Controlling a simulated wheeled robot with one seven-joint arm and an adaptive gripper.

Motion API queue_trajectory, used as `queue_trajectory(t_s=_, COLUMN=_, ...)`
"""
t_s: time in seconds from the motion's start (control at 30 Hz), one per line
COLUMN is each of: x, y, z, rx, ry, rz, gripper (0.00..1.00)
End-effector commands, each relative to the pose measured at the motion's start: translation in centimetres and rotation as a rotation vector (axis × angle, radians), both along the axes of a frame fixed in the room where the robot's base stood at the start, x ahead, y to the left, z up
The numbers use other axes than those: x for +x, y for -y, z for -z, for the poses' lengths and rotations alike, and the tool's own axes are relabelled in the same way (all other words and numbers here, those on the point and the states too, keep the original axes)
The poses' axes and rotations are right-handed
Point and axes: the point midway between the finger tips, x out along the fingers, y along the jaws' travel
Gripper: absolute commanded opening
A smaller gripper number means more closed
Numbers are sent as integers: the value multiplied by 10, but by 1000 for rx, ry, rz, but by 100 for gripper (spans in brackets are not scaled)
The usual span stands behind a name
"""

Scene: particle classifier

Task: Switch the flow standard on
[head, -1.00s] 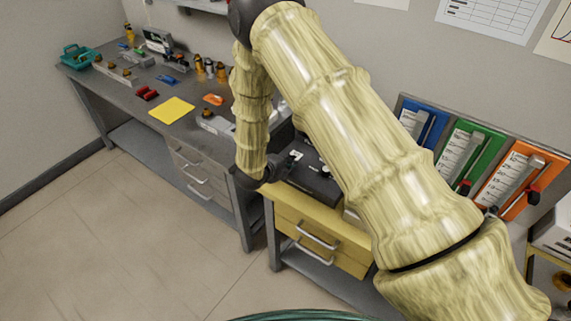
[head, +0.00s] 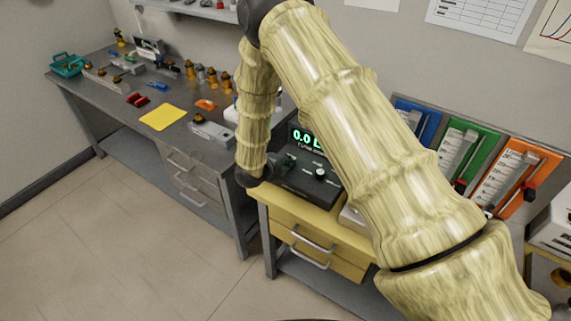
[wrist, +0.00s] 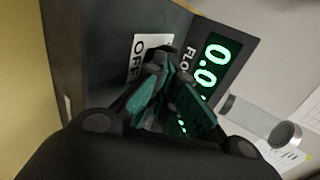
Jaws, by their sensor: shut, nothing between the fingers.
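The flow standard (head: 309,185) is a dark box on the yellow bench, partly hidden behind my arm in the head view. Its green display (head: 302,137) is lit and reads 0.0; it also shows in the wrist view (wrist: 215,68). A pale knob (head: 320,172) is on its panel. In the wrist view a white OFF label (wrist: 138,62) lies just beyond my fingers. My gripper (head: 286,160) is shut and empty, close over the panel; its fingers fill the middle of the wrist view (wrist: 168,72). They hide any switch there, and I cannot tell whether they touch it.
The yellow bench (head: 290,207) has drawers below. A grey bench (head: 115,95) at the left holds a yellow sheet (head: 163,117), brass-coloured parts and a teal basket (head: 68,65). Blue, green (head: 477,140) and orange flowmeter panels stand behind my arm on the right. The floor at left is clear.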

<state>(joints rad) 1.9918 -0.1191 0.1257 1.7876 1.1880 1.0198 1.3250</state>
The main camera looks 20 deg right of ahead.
Motion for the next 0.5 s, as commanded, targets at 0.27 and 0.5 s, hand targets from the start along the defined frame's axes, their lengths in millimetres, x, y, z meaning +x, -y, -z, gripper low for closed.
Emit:
queue_trajectory(t_s=0.27, x=-4, y=-10, z=1, rx=0, ry=0, rz=-1, gripper=0)
queue_trajectory(t_s=0.5, x=-22, y=-40, z=-4, rx=0, ry=3, rz=-2, gripper=0)
